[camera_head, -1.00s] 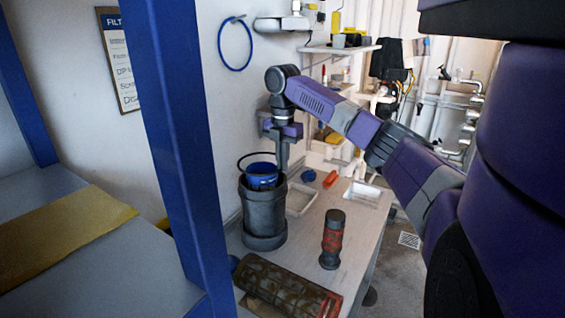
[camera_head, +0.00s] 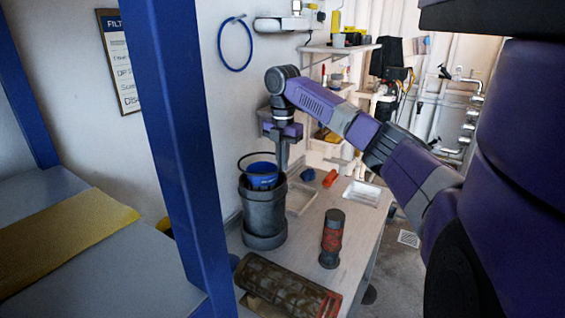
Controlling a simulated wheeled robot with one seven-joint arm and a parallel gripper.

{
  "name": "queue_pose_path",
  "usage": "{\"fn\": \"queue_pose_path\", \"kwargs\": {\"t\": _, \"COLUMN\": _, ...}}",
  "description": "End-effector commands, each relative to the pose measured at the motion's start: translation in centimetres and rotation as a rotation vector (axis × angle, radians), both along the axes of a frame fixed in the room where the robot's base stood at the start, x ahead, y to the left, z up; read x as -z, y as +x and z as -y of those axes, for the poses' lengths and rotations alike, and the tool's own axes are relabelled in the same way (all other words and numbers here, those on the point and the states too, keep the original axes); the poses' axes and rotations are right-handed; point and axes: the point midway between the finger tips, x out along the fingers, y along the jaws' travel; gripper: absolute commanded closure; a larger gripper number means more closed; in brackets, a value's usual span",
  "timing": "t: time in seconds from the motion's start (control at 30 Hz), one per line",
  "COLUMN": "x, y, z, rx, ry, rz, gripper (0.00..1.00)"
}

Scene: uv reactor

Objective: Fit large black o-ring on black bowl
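The black bowl (camera_head: 264,212) is a dark grey-black cylindrical vessel standing upright on the workbench. A blue cylindrical part (camera_head: 262,176) sits in its open top. The large black o-ring (camera_head: 239,160) is a thin dark loop just above the bowl, around or behind the top of the blue part. Its right end meets the fingers of my gripper (camera_head: 283,166), which point down at the bowl's right rim. The fingers look closed on the ring. Exact contact between ring, blue part and bowl is too small to tell.
A blue post (camera_head: 180,130) stands in front, left of the bowl. A red-and-black cylinder (camera_head: 332,240) and a brown ribbed cylinder (camera_head: 285,284) are nearer on the bench (camera_head: 300,232). Shallow trays and a red object (camera_head: 330,178) lie behind. A blue ring (camera_head: 235,45) hangs on the wall.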

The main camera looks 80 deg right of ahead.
Motion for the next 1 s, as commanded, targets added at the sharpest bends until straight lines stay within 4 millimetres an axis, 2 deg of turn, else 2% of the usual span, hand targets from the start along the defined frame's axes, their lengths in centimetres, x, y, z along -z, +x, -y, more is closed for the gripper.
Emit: {"fn": "queue_pose_path", "kwargs": {"t": 1.0, "x": 2.6, "y": 0.0, "z": 0.0, "rx": 0.000, "ry": 0.000, "rz": 0.001, "gripper": 1.00}}
